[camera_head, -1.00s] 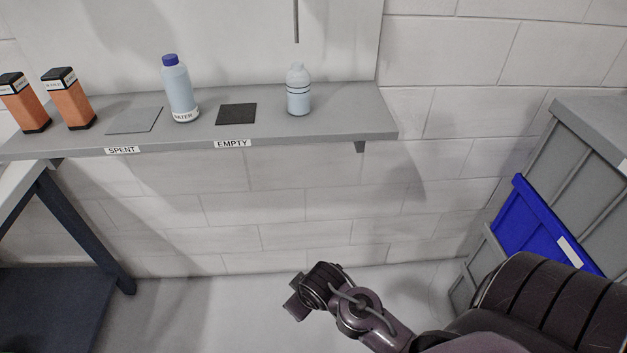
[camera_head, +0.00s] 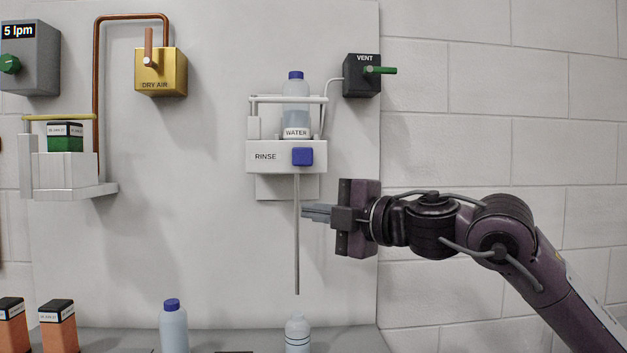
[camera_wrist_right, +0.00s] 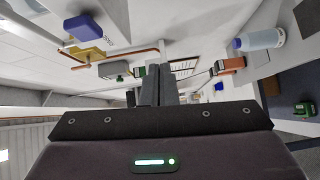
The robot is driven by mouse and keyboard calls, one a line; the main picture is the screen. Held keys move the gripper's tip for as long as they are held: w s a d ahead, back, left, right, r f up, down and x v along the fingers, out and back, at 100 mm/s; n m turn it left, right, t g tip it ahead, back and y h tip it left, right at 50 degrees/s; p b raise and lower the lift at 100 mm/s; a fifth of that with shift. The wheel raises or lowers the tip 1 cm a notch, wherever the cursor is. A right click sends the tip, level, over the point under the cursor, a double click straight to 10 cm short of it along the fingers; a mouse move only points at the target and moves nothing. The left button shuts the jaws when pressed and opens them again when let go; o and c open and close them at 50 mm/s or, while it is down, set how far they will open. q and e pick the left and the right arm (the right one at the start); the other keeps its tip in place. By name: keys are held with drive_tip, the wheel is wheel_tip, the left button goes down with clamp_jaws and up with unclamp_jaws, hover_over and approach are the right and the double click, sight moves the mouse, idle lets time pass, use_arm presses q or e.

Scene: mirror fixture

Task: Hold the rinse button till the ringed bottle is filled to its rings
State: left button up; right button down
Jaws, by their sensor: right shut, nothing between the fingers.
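The rinse button (camera_head: 302,156) is a blue square on the front of the white rinse unit (camera_head: 262,168). It also shows upper left in the right wrist view (camera_wrist_right: 82,27). A blue-capped water bottle (camera_head: 295,92) sits in the unit's holder. A thin grey tube (camera_head: 296,255) hangs from the unit. The ringed bottle (camera_head: 297,334), pale with dark rings, stands below the tube's end; its lower part is cut off and I cannot tell its fill level. My right gripper (camera_head: 306,212) is shut and empty, below the button and apart from it, near the tube in the picture.
A black vent box (camera_head: 358,80) with a green handle is above my right arm. A yellow dry air valve (camera_head: 160,75) and a grey holder with a green cartridge (camera_head: 66,138) are at left. Another water bottle (camera_head: 173,330) and orange cartridges (camera_head: 57,328) stand on the shelf.

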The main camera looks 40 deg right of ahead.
drive_tip(key=s+d+r, duration=0.3)
drive_tip(key=s+r, duration=0.5)
drive_tip(key=shift+s+r+n, duration=0.3)
drive_tip(key=shift+r+n, duration=0.1)
drive_tip(key=shift+w, duration=0.1)
drive_tip(key=p, duration=1)
approach(296, 158)
drive_tip(key=w+a, duration=0.2)
drive_tip(key=a, duration=0.2)
drive_tip(key=w+d+p, duration=0.2)
drive_tip(key=w, duration=0.1)
drive_tip(key=shift+r, duration=0.1)
drive_tip(key=shift+w+d, duration=0.25)
drive_tip(key=shift+w, duration=0.05)
